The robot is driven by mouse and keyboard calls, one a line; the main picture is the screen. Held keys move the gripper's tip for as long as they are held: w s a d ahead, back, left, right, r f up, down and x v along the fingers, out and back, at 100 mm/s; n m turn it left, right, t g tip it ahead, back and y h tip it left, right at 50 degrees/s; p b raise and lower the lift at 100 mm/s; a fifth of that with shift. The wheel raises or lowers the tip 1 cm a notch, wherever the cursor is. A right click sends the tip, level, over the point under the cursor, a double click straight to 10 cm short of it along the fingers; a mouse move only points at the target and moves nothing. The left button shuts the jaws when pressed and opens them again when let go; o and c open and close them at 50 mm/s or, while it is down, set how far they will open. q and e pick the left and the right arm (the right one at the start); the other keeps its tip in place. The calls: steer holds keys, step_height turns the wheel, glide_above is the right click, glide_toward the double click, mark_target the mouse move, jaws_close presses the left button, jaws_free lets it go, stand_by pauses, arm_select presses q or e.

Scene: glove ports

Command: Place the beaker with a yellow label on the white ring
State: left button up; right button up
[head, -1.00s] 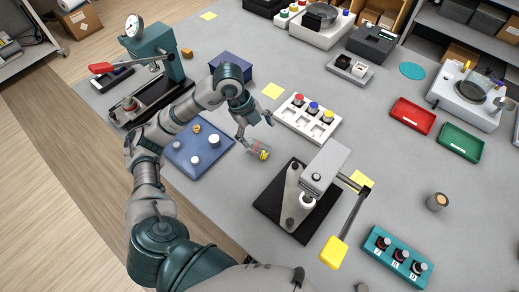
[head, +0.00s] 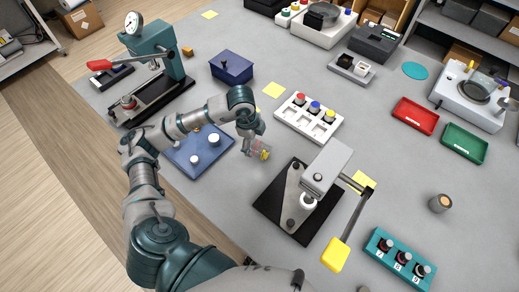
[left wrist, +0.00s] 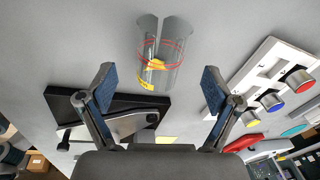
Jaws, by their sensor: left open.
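The clear beaker (head: 265,153) with a yellow label and red markings stands on the grey table, left of the grey press with a yellow handle. In the left wrist view the beaker (left wrist: 172,52) shows ahead of the fingertips, roughly between their lines. My left gripper (head: 251,146) is right beside the beaker in the head view; its fingers (left wrist: 158,82) are spread and empty in the wrist view. A white ring-like part (head: 308,202) shows at the foot of the grey press; I cannot tell whether it is a separate ring. My right gripper is not in view.
The grey press (head: 326,168) on its black base stands close right of the beaker. A white tray (head: 291,119) with colour-capped items lies behind it.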

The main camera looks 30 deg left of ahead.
mark_target(257, 145)
arm_select(q)
steer(key=f, duration=0.5)
steer(key=shift+w+d+f, duration=0.1)
steer(key=shift+w+d, duration=0.3)
steer(key=c, duration=1.4)
